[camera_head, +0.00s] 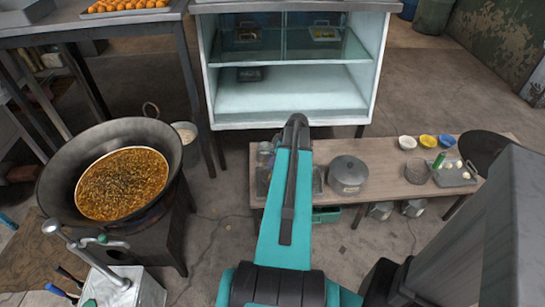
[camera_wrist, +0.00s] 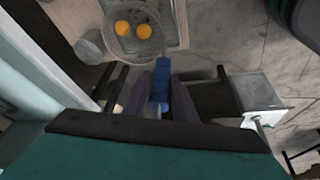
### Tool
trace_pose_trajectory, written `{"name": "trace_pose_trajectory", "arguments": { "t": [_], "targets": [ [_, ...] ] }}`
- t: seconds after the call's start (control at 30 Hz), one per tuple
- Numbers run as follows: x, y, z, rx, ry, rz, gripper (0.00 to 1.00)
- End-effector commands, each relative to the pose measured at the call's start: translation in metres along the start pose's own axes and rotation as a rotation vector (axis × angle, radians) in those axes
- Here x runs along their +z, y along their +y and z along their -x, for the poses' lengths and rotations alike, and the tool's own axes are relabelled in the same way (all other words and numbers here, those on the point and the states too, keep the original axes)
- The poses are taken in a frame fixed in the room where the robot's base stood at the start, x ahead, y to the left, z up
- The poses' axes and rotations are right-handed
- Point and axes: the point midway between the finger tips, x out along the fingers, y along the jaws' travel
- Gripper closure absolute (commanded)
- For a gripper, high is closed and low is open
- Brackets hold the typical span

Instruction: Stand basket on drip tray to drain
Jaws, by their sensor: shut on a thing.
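In the wrist view, my gripper (camera_wrist: 160,94) is shut on the blue handle (camera_wrist: 160,80) of a round wire basket (camera_wrist: 122,46). Two orange balls lie in the basket. A flat grey tray with a pale rim (camera_wrist: 184,22) lies beneath or just beyond the basket; it looks like the drip tray. I cannot tell whether the basket touches it. In the head view my arm hides the gripper and basket; a small piece of a grey tray (camera_head: 318,181) shows beside the arm on the bench.
A wooden bench (camera_head: 385,192) holds a lidded pot (camera_head: 348,173), several small bowls and a tray with eggs (camera_head: 456,175). A glass display case (camera_head: 290,97) stands behind. A wok of brown liquid (camera_head: 122,185) is at left. A clear container (camera_wrist: 88,47) stands beside the basket.

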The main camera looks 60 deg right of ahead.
Motion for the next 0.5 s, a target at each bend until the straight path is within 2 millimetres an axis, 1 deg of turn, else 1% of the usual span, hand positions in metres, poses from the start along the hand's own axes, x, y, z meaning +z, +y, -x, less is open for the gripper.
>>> {"name": "trace_pose_trajectory", "arguments": {
  "t": [0.03, 0.2, 0.5],
  "targets": [
    [0.001, 0.0, -0.004, 0.0, 0.001, 0.0, 1.0],
    [0.005, 0.0, -0.013, 0.001, 0.001, 0.001, 1.0],
    [0.006, -0.001, -0.018, 0.002, 0.001, 0.001, 1.0]
  ]
}}
